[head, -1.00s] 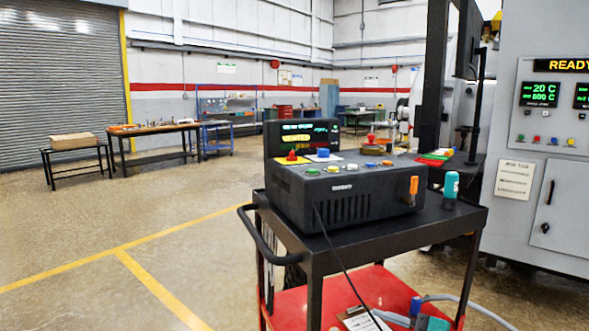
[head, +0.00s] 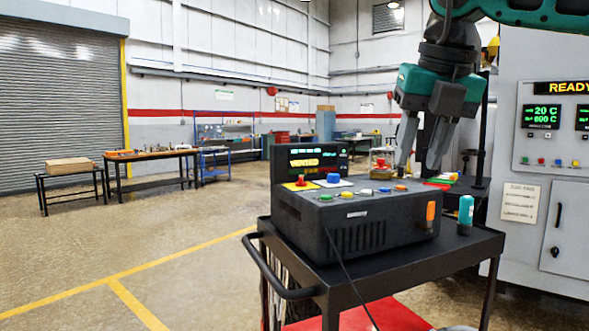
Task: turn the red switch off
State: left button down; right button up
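A dark control box (head: 350,222) stands on the black cart top. A red knob (head: 300,180) on a yellow plate sits at the left of its upper face, beside a blue knob (head: 333,178) on a white plate. Whether the red knob is on or off cannot be read. My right gripper (head: 418,160) hangs from the upper right, fingers down and apart, with nothing visible between them. It shows above and behind the box's right end, well right of the red knob; its exact depth is unclear. My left gripper is not in view.
A display (head: 310,162) reading VENTED stands behind the knobs. An orange handle (head: 431,214) is on the box's front right, and a teal-capped bottle (head: 465,213) stands beside it. A grey furnace cabinet (head: 560,200) is at right. The floor left of the cart is clear.

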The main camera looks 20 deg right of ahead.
aim_at(301, 183)
jog(key=i, duration=1.3)
